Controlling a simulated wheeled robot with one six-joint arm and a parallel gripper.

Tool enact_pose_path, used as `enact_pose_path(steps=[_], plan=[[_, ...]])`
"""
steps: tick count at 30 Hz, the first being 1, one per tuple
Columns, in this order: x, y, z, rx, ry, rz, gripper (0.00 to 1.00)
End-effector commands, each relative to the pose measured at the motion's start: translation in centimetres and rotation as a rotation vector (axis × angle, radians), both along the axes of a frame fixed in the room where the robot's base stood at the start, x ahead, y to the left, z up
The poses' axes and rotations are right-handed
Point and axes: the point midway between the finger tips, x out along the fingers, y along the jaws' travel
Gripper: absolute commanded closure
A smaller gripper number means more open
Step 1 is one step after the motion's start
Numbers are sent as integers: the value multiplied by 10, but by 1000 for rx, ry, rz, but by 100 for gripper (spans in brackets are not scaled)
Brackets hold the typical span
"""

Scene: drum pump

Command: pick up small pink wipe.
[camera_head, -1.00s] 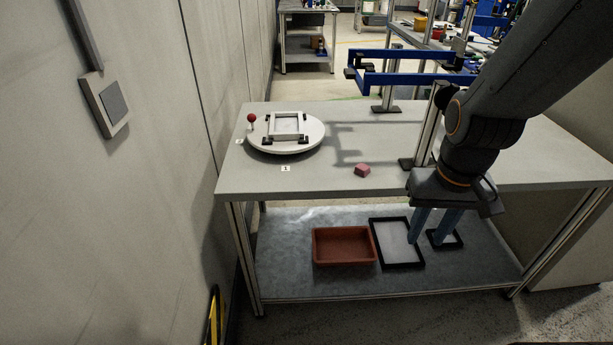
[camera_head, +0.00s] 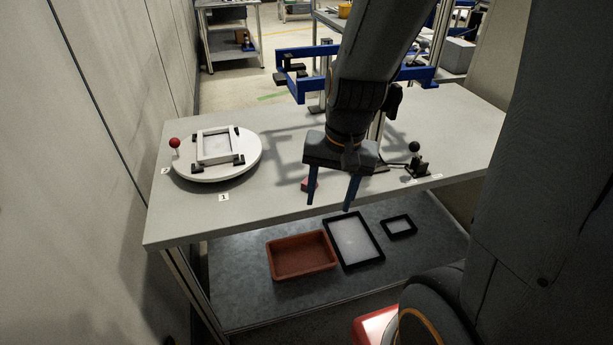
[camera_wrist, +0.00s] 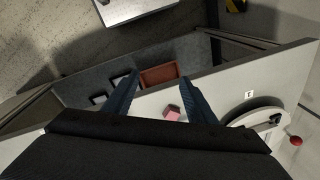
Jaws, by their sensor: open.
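The small pink wipe (camera_head: 309,185) lies on the grey table top (camera_head: 270,205) near its front edge. In the head view it is partly hidden behind the left finger of my gripper (camera_head: 329,205). My gripper is open and empty, with its two blue fingers pointing down and apart. In the wrist view the wipe (camera_wrist: 172,113) shows as a pink block between the two fingers (camera_wrist: 158,95), closer to the right one. The fingers do not appear to touch it.
A white turntable (camera_head: 215,165) with a frame and red knob stands at the left. A blue frame fixture (camera_head: 300,85) stands behind my arm. A black-knobbed lever (camera_head: 415,160) is at the right. An orange-brown tray (camera_head: 302,256) and black-rimmed frames (camera_head: 353,240) lie on the lower shelf.

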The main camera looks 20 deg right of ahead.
Motion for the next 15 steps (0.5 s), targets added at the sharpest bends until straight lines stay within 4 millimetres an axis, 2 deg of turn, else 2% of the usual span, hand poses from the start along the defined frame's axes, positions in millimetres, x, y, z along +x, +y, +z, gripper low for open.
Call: enact_pose_path(steps=[3,9,12,15], plan=[[28,-2,2,121,33,-477,48],[78,-15,-1,323,114,-1260,48],[97,-23,-3,400,157,-1544,48],[110,-29,-4,453,188,-1731,48]])
